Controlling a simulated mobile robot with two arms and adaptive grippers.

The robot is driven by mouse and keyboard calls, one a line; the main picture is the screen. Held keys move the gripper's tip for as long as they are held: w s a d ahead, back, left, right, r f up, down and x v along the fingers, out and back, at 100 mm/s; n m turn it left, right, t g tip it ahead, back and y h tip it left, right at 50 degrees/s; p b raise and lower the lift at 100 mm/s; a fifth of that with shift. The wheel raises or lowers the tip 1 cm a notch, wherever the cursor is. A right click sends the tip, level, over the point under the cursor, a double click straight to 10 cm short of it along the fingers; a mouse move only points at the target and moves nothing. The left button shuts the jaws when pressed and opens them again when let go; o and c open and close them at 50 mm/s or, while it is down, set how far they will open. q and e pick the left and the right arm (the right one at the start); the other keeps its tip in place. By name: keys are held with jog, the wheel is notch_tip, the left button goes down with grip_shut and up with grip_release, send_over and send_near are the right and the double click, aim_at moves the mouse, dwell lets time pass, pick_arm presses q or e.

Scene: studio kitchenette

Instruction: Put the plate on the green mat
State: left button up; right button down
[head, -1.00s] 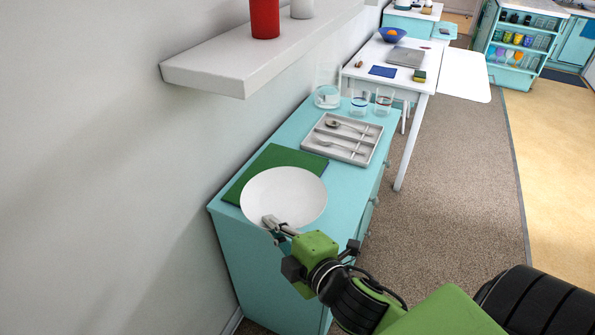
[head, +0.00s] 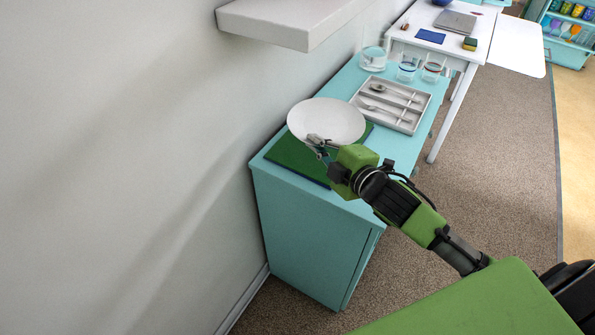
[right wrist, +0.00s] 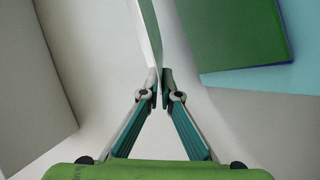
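The white plate (head: 326,119) is in the head view, held by its near rim in my right gripper (head: 318,146). It seems raised above the cabinet top, close to the wall, and hides the back part of the green mat (head: 296,158). The mat lies flat on the turquoise cabinet. In the right wrist view the plate (right wrist: 149,35) shows nearly edge-on between the fingertips of the right gripper (right wrist: 159,88), and the mat (right wrist: 235,32) lies to its right, apart from it. My left gripper is not in view.
A grey cutlery tray (head: 389,103) with utensils lies on the cabinet (head: 316,225) behind the mat. Several glasses (head: 407,69) stand further back. A white wall shelf (head: 292,17) juts out above and to the left of the plate. A white table (head: 447,47) stands beyond.

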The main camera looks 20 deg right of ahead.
send_over(296, 184)
jog(key=f, duration=0.5)
jog(key=shift+w+d+f, duration=0.15)
jog(key=shift+d+f, duration=0.1)
jog(key=shift+a+f+b, duration=0.15)
jog(key=shift+f, duration=0.8)
jog(key=shift+a+f+b, duration=0.1)
jog(key=shift+f+b, duration=0.05)
jog(key=shift+f, duration=0.75)
jog(key=c, duration=2.6)
grip_release()
jog(key=shift+f, duration=0.1)
jog(key=shift+c, duration=0.2)
jog(key=shift+o, duration=0.4)
jog(key=v, duration=1.2)
jog(key=shift+b, duration=0.3)
